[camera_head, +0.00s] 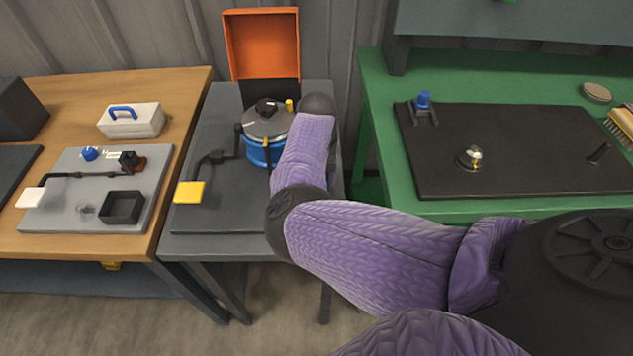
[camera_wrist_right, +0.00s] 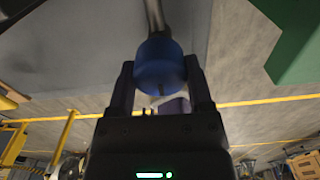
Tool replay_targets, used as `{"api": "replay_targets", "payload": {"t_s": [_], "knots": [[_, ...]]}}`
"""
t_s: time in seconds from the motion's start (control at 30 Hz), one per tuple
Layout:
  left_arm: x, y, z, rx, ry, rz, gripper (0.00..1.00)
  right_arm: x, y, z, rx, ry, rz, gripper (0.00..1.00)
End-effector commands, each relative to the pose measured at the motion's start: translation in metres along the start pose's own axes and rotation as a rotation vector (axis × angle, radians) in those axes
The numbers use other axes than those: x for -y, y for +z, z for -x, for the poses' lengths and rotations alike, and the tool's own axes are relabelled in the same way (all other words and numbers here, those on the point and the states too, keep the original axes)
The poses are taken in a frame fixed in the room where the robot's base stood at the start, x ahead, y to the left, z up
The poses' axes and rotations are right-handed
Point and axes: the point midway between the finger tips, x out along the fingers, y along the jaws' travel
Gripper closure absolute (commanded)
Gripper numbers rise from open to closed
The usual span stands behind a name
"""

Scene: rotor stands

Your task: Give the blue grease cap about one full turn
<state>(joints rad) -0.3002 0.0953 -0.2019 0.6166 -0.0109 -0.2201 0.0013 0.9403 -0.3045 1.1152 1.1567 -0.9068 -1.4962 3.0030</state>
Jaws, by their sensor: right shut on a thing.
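In the right wrist view, the blue grease cap (camera_wrist_right: 158,58) sits at the end of a metal stem (camera_wrist_right: 155,16) that comes in from the top. My right gripper (camera_wrist_right: 161,76) has one dark finger on each side of the cap and is shut on it. In the head view, my purple right arm reaches to the middle grey table (camera_head: 203,242); its gripper and the held cap are hidden there. My left gripper is not in view.
A blue drum with a grey lid (camera_head: 266,122) stands beside my arm, with an open orange box (camera_head: 262,45) behind it. A yellow pad (camera_head: 189,192) lies at the front left. A wooden table (camera_head: 60,95) stands left, a green table (camera_head: 378,110) right.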

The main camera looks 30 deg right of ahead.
Motion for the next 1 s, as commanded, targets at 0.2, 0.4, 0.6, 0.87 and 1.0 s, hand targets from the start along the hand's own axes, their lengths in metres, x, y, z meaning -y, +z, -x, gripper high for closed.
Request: {"api": "replay_targets", "payload": {"t_s": [0.2, 0.4, 0.6, 0.87, 1.0], "knots": [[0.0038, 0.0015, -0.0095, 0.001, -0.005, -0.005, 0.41, 0.0000, 0.0016, 0.0005, 0.006, 0.000, -0.039, 0.93], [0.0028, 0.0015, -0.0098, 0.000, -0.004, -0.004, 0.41, 0.0002, 0.0019, 0.0021, 0.008, 0.000, -0.047, 0.93], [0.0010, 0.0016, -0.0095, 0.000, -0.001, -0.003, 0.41, 0.0002, 0.0022, 0.0026, 0.009, 0.000, -0.046, 0.93], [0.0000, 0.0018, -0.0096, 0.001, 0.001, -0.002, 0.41, 0.0001, 0.0015, 0.0018, 0.006, 0.000, -0.045, 0.00], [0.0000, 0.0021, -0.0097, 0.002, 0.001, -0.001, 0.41, 0.0000, 0.0011, 0.0015, 0.004, 0.000, -0.045, 0.00]]}}
